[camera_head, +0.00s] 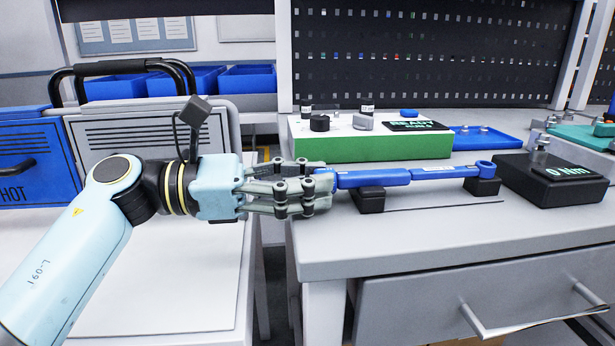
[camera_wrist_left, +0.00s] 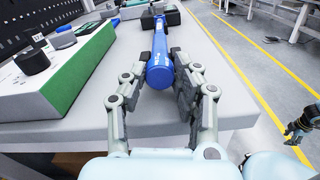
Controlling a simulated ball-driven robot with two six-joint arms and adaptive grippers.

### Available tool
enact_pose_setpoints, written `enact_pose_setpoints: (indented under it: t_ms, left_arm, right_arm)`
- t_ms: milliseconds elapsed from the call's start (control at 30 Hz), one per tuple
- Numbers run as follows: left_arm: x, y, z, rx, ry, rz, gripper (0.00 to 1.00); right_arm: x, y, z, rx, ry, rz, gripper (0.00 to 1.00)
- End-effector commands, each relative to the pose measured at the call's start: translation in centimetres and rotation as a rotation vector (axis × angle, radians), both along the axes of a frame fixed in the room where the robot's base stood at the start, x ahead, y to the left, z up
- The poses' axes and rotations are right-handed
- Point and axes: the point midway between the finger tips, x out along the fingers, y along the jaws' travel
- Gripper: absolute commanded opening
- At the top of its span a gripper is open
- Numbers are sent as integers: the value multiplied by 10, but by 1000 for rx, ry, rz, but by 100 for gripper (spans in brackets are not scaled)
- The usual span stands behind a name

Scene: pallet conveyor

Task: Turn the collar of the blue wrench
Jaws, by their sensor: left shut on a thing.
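The blue wrench (camera_head: 402,175) lies along the bench on two black rests. Its near, handle end points left and its ring head lies to the right. My left gripper (camera_head: 326,182) is shut on the wrench's left end, where the collar is mostly hidden by the fingers. In the left wrist view the fingers (camera_wrist_left: 160,98) stand on both sides of the blue end of the wrench (camera_wrist_left: 159,66). My right gripper (camera_wrist_left: 303,126) shows small at the right edge of the left wrist view, away from the bench; its fingers are too small to read.
Behind the wrench stands a white and green box (camera_head: 372,148) with knobs and a display. A black block (camera_head: 550,180) reading "0 Nm" is by the ring head. Blue (camera_head: 487,138) and teal (camera_head: 580,137) trays are at the back right. The bench front is clear.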

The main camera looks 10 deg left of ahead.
Motion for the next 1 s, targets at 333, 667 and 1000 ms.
enact_pose_setpoints:
  t_ms: [333,667,1000]
  left_arm:
    - [1,0,3,-76,235,0,0]
    - [1,0,2,-142,432,0,0]
    - [1,0,1,-168,515,0,0]
  right_arm:
    - [6,3,17,4,-11,-2,40]
    - [11,5,31,6,-20,-2,40]
    - [13,4,36,5,-22,-2,40]
